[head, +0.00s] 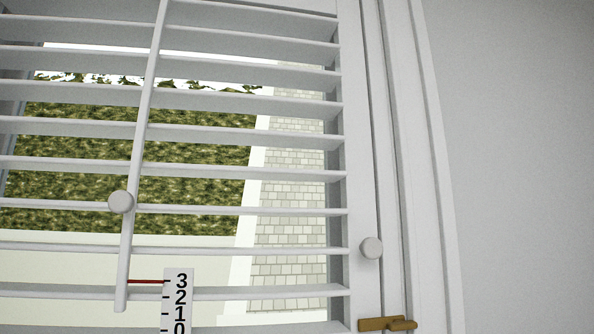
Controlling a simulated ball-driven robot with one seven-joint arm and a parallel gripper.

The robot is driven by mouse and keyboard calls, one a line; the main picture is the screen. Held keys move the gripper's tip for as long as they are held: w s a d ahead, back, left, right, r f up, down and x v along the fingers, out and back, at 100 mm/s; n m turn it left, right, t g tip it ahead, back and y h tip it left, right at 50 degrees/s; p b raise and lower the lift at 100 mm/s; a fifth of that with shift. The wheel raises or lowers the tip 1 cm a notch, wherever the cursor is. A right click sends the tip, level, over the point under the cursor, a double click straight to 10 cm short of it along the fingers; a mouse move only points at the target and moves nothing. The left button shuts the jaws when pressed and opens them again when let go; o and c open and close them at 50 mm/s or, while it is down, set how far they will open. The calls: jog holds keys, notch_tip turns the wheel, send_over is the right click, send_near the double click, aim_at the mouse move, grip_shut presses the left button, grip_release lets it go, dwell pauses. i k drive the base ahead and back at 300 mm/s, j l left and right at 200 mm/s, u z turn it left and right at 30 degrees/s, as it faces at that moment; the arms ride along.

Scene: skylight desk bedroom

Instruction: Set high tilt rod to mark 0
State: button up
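The white tilt rod (139,139) runs down the front of the louvres at the left, leaning slightly, with its lower end just left of the scale. A round white knob (121,202) sits on the rod. A red pointer (146,281) reaches from the rod's lower end to the mark 3 on the white scale strip (176,307). The strip reads 3, 2, 1, 0 downward, with 0 at the picture's bottom edge. The louvres (240,170) are open, with gaps showing the outdoors. My gripper is not in view.
A second round knob (371,248) is on the shutter's right frame. A brass latch (388,323) lies below it at the bottom edge. A bare grey wall (520,150) fills the right. A hedge and brick wall show outside.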

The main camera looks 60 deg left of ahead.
aim_at(121, 202)
jog(key=j+u, duration=0.1)
jog(key=u, duration=1.65)
